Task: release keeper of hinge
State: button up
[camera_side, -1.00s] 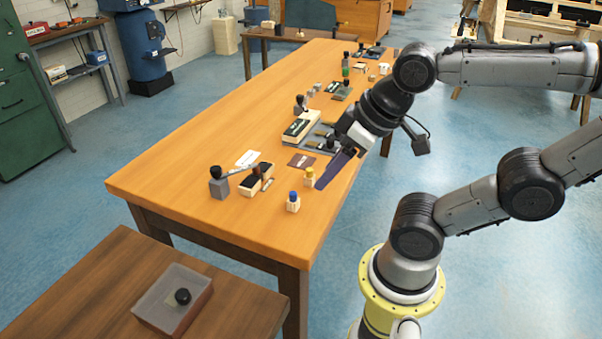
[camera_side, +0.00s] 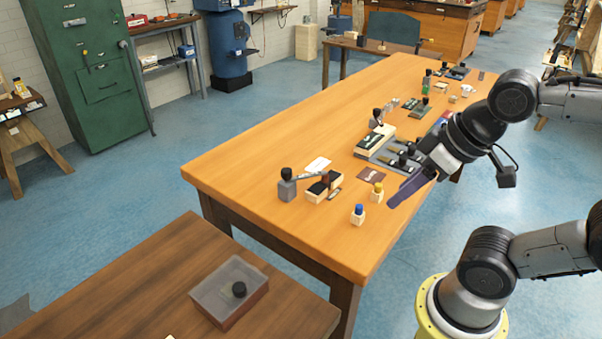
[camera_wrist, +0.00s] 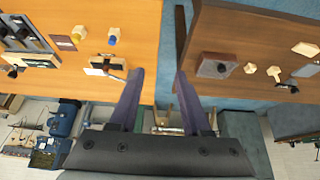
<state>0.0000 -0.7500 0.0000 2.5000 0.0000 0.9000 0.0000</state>
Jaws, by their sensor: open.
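In the side view a grey block with a black knob (camera_side: 287,187) stands near the table's near end. A thin bar runs from it toward a pale wooden block with a dark top (camera_side: 318,190) and a red-brown part. I cannot tell for certain which part is the hinge's keeper. The wooden block also shows in the wrist view (camera_wrist: 104,66), left of my fingers. My gripper (camera_side: 404,194) has purple fingers and is above the table's right edge, apart from these blocks. In the wrist view its fingers (camera_wrist: 159,76) are spread with nothing between them.
Small blocks with a blue knob (camera_side: 358,215) and a yellow knob (camera_side: 377,192) stand between my gripper and the hinge-like blocks. A grey tray (camera_side: 392,157) and a long pale block (camera_side: 371,141) lie farther back. An open box (camera_side: 229,292) is on the lower dark table.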

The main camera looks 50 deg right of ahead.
jog(key=shift+w+m, duration=0.15)
jog(key=shift+m, duration=0.15)
jog(key=c, duration=0.5)
jog(key=w+r+m, duration=0.1)
jog(key=w, duration=0.1)
jog(key=w+d+r+t, duration=0.1)
jog(key=w, duration=0.1)
jog(key=w+r+m, duration=0.1)
jog(key=w, duration=0.1)
jog(key=shift+d+r+m+h, duration=0.15)
jog(key=shift+d+m+h, duration=0.15)
jog(key=shift+d+h, duration=0.1)
grip_shut()
jog(key=w+d+f+m+g+h, duration=0.1)
jog(key=w+d+f+m, duration=0.15)
jog(key=w, duration=0.45)
jog(key=w+d+f+m+h, duration=0.1)
jog(key=w+d+f, duration=0.2)
jog(key=w, duration=0.5)
notch_tip(320, 180, down, 7)
jog(key=w+d+g, duration=0.1)
jog(key=d+g, duration=0.1)
jog(key=shift+d+f, duration=0.15)
jog(key=shift+d, duration=0.15)
